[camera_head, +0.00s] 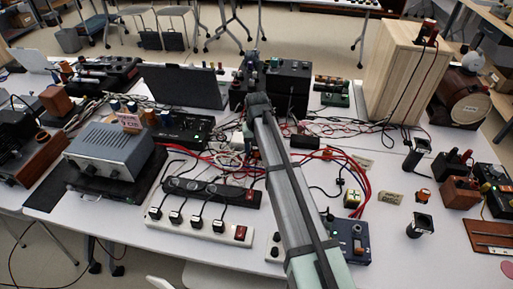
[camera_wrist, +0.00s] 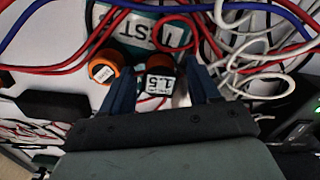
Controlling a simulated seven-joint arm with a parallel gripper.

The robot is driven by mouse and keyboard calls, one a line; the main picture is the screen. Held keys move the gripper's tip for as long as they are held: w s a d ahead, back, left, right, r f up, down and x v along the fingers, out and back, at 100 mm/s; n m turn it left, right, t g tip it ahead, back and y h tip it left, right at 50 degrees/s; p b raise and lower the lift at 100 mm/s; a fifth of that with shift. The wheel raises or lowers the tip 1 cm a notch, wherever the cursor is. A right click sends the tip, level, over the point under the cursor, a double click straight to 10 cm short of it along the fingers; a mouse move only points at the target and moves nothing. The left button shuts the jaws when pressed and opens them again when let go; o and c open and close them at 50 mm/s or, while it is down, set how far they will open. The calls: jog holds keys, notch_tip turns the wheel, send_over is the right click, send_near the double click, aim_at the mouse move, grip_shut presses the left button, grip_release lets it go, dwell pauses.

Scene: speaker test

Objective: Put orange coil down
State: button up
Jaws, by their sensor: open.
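In the wrist view my gripper (camera_wrist: 156,68) has its two dark blue fingers apart. Between them is an orange coil (camera_wrist: 160,63) with a black body and a white label, with space visible on the right. I cannot tell whether either finger touches it. A second orange coil (camera_wrist: 103,68) with a white label sits just outside the left finger. In the head view my arm reaches over the table toward the back, and its end hides the fingers and these coils.
Red, blue and white wires (camera_wrist: 250,40) loop around the fingers. In the head view a power strip (camera_head: 200,222), a grey amplifier (camera_head: 110,150) and a wooden speaker box (camera_head: 405,75) surround the arm. Bare table shows at front right.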

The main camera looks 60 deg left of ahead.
notch_tip(320, 180, up, 12)
jog(key=shift+r, duration=0.15)
dwell(0.7)
